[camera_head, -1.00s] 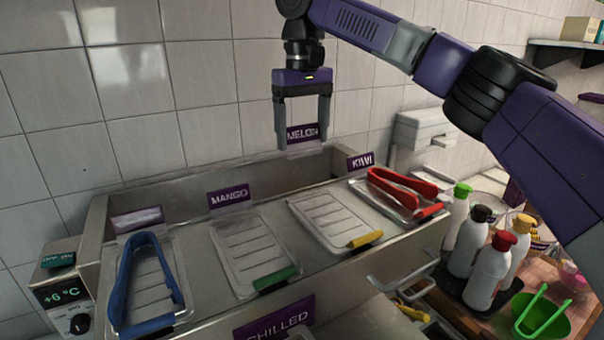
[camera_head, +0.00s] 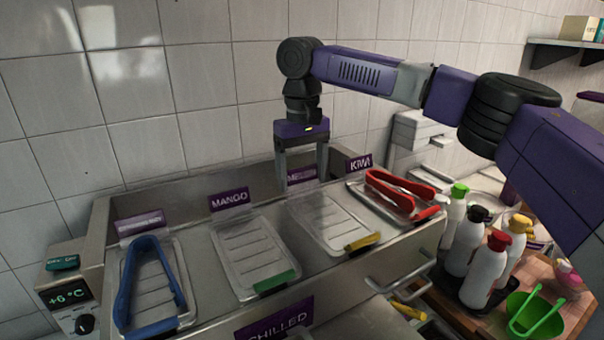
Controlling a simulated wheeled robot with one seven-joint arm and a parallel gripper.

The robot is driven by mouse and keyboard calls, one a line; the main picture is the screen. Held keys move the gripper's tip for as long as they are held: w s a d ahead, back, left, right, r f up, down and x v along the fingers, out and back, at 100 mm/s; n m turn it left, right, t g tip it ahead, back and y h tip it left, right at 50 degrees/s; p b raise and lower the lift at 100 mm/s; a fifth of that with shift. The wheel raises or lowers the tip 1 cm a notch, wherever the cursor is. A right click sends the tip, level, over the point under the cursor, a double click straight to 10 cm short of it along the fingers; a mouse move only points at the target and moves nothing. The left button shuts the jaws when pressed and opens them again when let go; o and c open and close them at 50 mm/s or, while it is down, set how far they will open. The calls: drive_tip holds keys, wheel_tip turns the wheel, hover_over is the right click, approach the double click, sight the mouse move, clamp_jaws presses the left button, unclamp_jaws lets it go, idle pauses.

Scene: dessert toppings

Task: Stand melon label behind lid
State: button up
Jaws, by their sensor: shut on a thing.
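The melon label (camera_head: 301,175) is a small purple card with white letters, partly covered by my gripper's finger and hard to read in full. My gripper (camera_head: 303,182) points down and is shut on the label. It holds it low at the back edge of the clear lid (camera_head: 335,222) with the yellow handle, the third lid from the left. I cannot tell whether the label's lower edge touches the counter.
The mango label (camera_head: 229,200) stands behind the green-handled lid (camera_head: 248,255). The kiwi label (camera_head: 359,163) stands behind the lid with red tongs (camera_head: 400,190). Blue tongs (camera_head: 147,285) lie on the left lid. Squeeze bottles (camera_head: 484,268) stand at right.

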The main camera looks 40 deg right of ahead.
sight(302, 171)
drive_tip(key=shift+f, duration=0.15)
drive_tip(key=shift+f, duration=0.35)
drive_tip(key=o, duration=1.6)
drive_tip(key=shift+c, duration=0.2)
wheel_tip(302, 171, up, 13)
drive_tip(key=b, duration=0.2)
